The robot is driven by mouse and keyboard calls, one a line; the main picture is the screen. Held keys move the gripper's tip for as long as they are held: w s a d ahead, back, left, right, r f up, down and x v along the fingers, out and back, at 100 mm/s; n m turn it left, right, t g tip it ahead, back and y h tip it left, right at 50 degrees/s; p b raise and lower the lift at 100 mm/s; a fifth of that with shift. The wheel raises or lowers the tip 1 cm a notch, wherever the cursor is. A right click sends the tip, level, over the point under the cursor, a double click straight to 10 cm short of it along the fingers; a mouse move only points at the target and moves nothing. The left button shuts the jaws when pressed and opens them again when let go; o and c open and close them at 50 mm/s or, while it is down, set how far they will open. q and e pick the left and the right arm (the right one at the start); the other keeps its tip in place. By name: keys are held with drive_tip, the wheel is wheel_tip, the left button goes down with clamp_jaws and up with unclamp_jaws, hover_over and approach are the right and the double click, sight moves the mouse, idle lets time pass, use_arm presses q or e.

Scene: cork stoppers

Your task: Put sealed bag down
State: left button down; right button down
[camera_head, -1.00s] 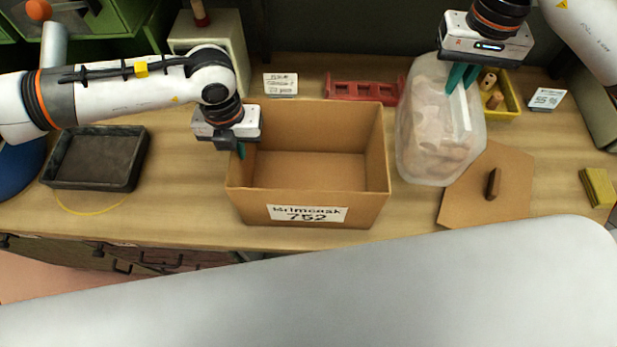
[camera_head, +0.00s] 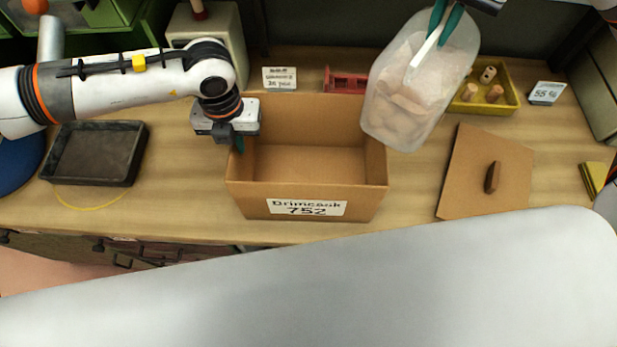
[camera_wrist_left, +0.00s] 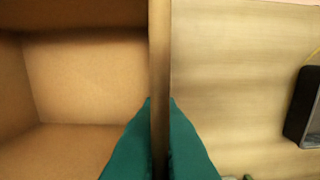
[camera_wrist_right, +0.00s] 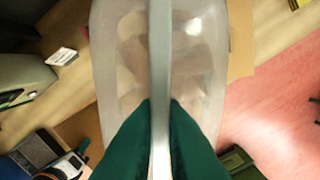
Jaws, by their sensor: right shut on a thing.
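A clear sealed bag (camera_head: 415,85) of cork pieces hangs tilted in the air at the right. It is above and behind the right rear corner of an open cardboard box (camera_head: 255,205). My right gripper (camera_head: 445,18) is shut on the bag's top seam, which also shows between its fingers in the right wrist view (camera_wrist_right: 160,115). My left gripper (camera_head: 237,142) is at the box's left wall. In the left wrist view its fingers (camera_wrist_left: 160,125) sit on both sides of that wall and close against it. The visible inside of the box is empty.
A dark tray (camera_head: 95,152) is at the left. A yellow bin (camera_head: 512,100) with several corks, a red rack (camera_head: 345,80) and small signs stand behind. A flat brown board (camera_head: 460,190) with a dark piece on it lies right of the box. Bare table lies between box and board.

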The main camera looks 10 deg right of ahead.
drive_tip(key=w+a+r+m, duration=0.1)
drive_tip(key=a+r+m, duration=0.1)
drive_tip(key=a+m, duration=0.45)
drive_tip(key=a+r+m, duration=0.3)
drive_tip(key=a+m, duration=0.2)
drive_tip(key=a, duration=0.3)
wheel_tip(320, 180, down, 28)
drive_tip(key=shift+w, duration=0.15)
drive_tip(key=shift+a, duration=0.15)
drive_tip(key=c, duration=1.9)
unclamp_jaws()
drive_tip(key=shift+f, duration=0.1)
drive_tip(key=o, duration=0.4)
wheel_tip(320, 180, up, 12)
drive_tip(key=shift+r, duration=0.15)
